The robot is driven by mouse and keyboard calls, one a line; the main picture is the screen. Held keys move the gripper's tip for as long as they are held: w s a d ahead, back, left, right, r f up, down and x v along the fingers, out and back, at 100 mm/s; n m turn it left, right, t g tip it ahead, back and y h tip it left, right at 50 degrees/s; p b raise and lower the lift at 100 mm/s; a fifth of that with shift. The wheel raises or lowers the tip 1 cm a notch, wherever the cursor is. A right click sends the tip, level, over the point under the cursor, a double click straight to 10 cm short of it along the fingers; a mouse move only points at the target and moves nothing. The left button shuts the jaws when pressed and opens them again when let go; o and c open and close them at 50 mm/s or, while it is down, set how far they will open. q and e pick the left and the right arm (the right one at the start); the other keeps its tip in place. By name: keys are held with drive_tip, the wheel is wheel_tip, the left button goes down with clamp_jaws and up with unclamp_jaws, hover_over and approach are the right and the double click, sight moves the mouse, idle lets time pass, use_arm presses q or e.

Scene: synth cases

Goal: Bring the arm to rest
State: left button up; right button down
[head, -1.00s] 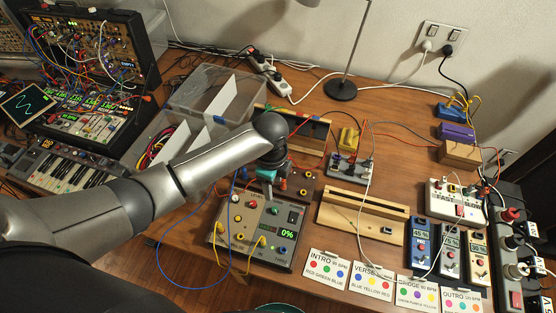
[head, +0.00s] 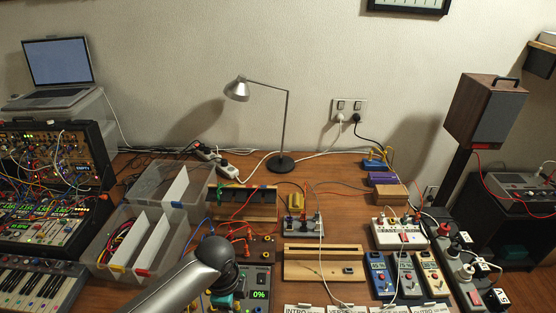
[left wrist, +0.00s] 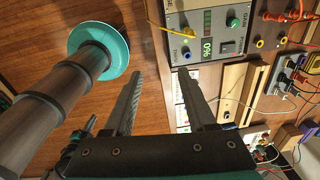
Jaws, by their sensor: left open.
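My left arm (head: 190,275) comes in at the bottom of the head view. Its dark rounded joint (head: 218,255) is left of the grey control box (head: 262,277) with the green 0% display. In the head view the left gripper's fingers are hidden behind the arm or below the frame. In the left wrist view the left gripper (left wrist: 160,95) shows two dark fingers spread apart, with nothing between them. Wooden floor and the desk edge show past them, and the control box (left wrist: 211,22) is at the top. My right gripper is in neither view.
A clear bin with white dividers (head: 140,255) stands left of the arm. A wooden slotted stand (head: 322,265), several pedals (head: 405,270) and cables crowd the desk to the right. A lamp (head: 282,135) stands at the back.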

use_arm(q)
drive_tip(key=s+d+r+n+t+h, duration=0.1)
drive_tip(key=s+d+r+n+h, duration=0.1)
drive_tip(key=s+d+n, duration=0.3)
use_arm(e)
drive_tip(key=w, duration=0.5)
use_arm(q)
drive_tip(key=s+a+r+n+t+y, duration=0.2)
drive_tip(key=s+a+r+n, duration=0.4)
drive_tip(key=s+a+n, duration=0.5)
wheel_tip(320, 180, down, 31)
drive_tip(key=n+g+b, duration=0.1)
drive_tip(key=b, duration=0.8)
drive_tip(key=s+a+f+b, duration=0.1)
drive_tip(key=s+f+b, duration=0.3)
drive_tip(key=s+f, duration=0.4)
drive_tip(key=s+a+f+g+b, duration=0.1)
drive_tip(key=s+f+b, duration=0.4)
drive_tip(key=f, duration=1)
drive_tip(key=s, duration=0.3)
drive_tip(key=shift+s+a+g, duration=0.2)
drive_tip(key=shift+a+g, duration=0.1)
drive_tip(key=shift+a, duration=0.05)
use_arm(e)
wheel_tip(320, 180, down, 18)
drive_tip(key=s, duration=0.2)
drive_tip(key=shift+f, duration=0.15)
